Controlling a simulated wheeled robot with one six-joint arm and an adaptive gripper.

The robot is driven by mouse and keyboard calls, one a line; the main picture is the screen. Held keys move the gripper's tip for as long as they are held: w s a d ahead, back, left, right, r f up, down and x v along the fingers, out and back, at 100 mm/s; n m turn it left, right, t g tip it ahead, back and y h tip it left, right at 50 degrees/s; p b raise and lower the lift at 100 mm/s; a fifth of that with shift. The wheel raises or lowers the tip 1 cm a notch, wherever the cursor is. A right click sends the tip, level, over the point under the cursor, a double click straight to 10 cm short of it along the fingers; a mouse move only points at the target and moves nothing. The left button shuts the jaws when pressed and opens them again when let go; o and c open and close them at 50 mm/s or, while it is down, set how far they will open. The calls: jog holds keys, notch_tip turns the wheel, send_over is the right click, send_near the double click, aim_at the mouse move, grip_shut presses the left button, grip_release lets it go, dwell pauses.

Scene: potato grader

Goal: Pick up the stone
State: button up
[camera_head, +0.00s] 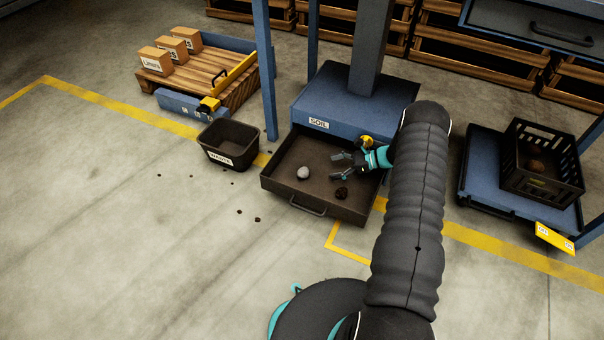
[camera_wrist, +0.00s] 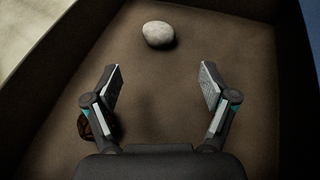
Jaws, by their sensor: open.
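The stone (camera_head: 303,172) is a pale grey, rounded lump lying on the floor of the open soil drawer (camera_head: 315,208). It also shows in the wrist view (camera_wrist: 158,34), ahead of my fingers and roughly centred between them. My gripper (camera_head: 338,167) is open and empty over the drawer, to the right of the stone and apart from it. In the wrist view its two fingers (camera_wrist: 160,88) are spread wide with bare drawer floor between them.
A dark brown clod (camera_head: 341,193) lies in the drawer, partly hidden behind the left finger in the wrist view. The drawer walls surround the stone. A black bin (camera_head: 229,144) stands left of the drawer. A black crate (camera_head: 570,183) sits at the right. Blue posts rise behind.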

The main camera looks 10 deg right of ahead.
aim_at(308, 172)
jog(key=x, duration=0.6)
jog(key=shift+b+x, duration=0.3)
jog(key=shift+x, duration=2.4)
jog(key=shift+s, duration=0.15)
jog(key=c, duration=1.3)
jog(key=shift+r, duration=0.1)
